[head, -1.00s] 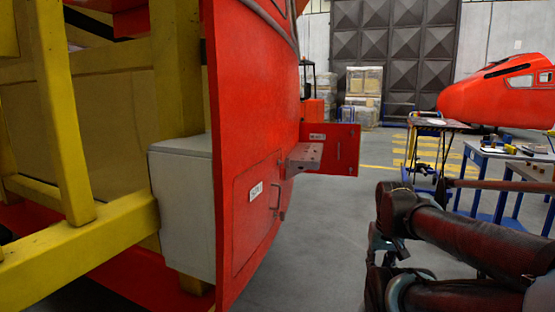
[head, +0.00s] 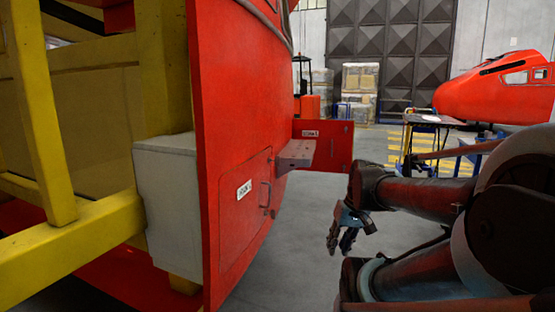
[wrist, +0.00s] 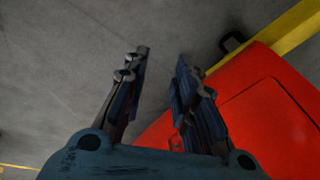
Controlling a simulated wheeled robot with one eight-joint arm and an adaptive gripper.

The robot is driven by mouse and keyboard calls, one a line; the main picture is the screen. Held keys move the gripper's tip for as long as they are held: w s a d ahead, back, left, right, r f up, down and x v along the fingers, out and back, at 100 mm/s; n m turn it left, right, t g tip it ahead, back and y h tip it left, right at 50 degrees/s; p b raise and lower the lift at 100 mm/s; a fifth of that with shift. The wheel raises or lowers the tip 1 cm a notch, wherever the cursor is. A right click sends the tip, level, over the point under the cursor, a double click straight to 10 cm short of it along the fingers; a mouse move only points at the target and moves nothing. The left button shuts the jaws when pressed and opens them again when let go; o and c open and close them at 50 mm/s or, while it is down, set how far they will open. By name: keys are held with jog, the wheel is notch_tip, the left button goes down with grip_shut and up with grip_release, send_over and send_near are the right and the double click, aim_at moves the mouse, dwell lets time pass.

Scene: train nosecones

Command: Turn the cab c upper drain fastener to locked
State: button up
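The red cab (head: 235,95) fills the left-middle of the head view. Its lower side has a closed hatch (head: 236,232) with a white label (head: 244,189) and a handle (head: 265,194). I cannot make out which fitting is the upper drain fastener, or its position. My gripper (head: 339,240) hangs over the floor, to the right of the hatch and apart from it. In the wrist view my gripper (wrist: 162,62) is open, with nothing between its fingers. A red panel (wrist: 262,120) with a seam and a dark handle-like part (wrist: 232,41) lies beyond the right finger.
A red flap (head: 333,146) with a grey bracket (head: 296,154) juts out from the cab. A yellow frame (head: 85,238) and a grey box (head: 168,205) stand at left. A cart (head: 428,122) and another red nosecone (head: 490,92) are behind at right. The floor between is open.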

jog(key=w+a+r+n+y, duration=0.3)
jog(key=w+a+r+y, duration=0.15)
jog(key=w, duration=0.35)
jog(key=n+t+y, duration=0.3)
jog(key=n+y, duration=0.7)
jog(key=y, duration=0.1)
send_near(277, 161)
jog(key=x, duration=0.3)
jog(key=r+x, duration=0.1)
jog(key=x, duration=0.2)
jog(key=r+x, duration=0.1)
jog(key=x, duration=0.3)
jog(key=shift+w+d, duration=0.1)
jog(key=shift+w, duration=0.1)
grip_shut()
